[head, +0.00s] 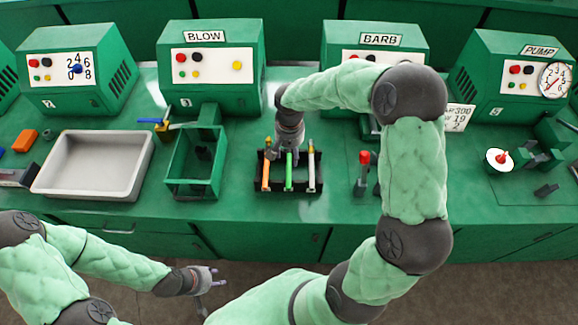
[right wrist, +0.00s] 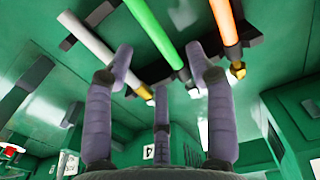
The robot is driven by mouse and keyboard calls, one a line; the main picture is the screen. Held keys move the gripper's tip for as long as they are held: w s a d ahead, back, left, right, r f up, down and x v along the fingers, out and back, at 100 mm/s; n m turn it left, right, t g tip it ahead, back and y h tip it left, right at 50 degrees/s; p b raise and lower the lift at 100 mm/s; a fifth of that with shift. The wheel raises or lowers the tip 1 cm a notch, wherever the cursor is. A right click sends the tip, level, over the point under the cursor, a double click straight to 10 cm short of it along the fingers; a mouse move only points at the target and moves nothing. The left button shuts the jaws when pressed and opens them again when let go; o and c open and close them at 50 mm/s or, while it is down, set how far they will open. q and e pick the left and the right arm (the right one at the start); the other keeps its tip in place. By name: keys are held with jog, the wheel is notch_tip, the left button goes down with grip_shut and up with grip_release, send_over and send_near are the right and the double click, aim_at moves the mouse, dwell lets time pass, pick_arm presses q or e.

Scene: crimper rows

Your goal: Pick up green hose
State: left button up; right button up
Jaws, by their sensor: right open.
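The green hose (head: 289,176) lies in the middle of a black rack (head: 278,190), between an orange hose (head: 266,175) and a white hose (head: 311,170). My right gripper (head: 289,152) is over the far end of the green hose, its fingers partly hidden by the wrist. In the right wrist view, the open fingers (right wrist: 160,65) stand apart, with the green hose (right wrist: 152,30) running across the gap between their tips. No contact with it is visible. My left gripper (head: 212,280) is empty and open, low in front of the bench.
A grey tray (head: 45,180) and an open green frame box (head: 190,187) stand left of the rack. A red-topped lever (head: 364,158) stands right of it. Machines labelled BLOW (head: 210,85), BARB and PUMP (head: 510,85) line the back. My right arm hides part of the bench.

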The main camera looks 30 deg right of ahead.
aim_at(289, 168)
jog(key=f, duration=0.2)
jog(key=f+b, duration=0.1)
jog(key=f, duration=0.2)
jog(key=shift+s+f+b, duration=0.25)
jog(key=shift+f+b, duration=0.05)
jog(key=shift+b, duration=0.05)
jog(key=shift+r, duration=0.1)
grip_shut()
